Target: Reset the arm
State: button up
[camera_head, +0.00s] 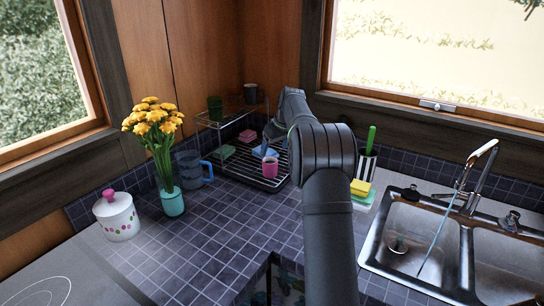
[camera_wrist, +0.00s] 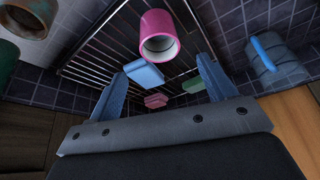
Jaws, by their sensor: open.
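My arm reaches over the counter to the dish rack (camera_head: 262,184) in the corner, with its end partly hidden behind my own links in the head view. In the wrist view my gripper (camera_wrist: 162,72) is open, its two blue fingers apart. A pink mug (camera_head: 270,167) stands on the rack's lower level; it shows in the wrist view (camera_wrist: 158,36) just beyond the fingers. A light blue block (camera_wrist: 144,73) and pink pieces (camera_wrist: 156,100) appear between the fingers in that view, and a green piece (camera_wrist: 193,85) lies near the other finger. Nothing is seen gripped.
A blue pitcher (camera_head: 190,170), a vase of yellow flowers (camera_head: 172,201) and a white lidded jar (camera_head: 118,217) stand left. A sponge (camera_head: 360,188) and the sink (camera_head: 410,235) are right. The middle counter is clear.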

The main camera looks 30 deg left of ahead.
jog(key=shift+v, duration=0.9)
jog(key=shift+f, duration=0.1)
jog(key=x, duration=1.2)
jog(key=shift+r, duration=2)
jog(key=shift+f, duration=0.1)
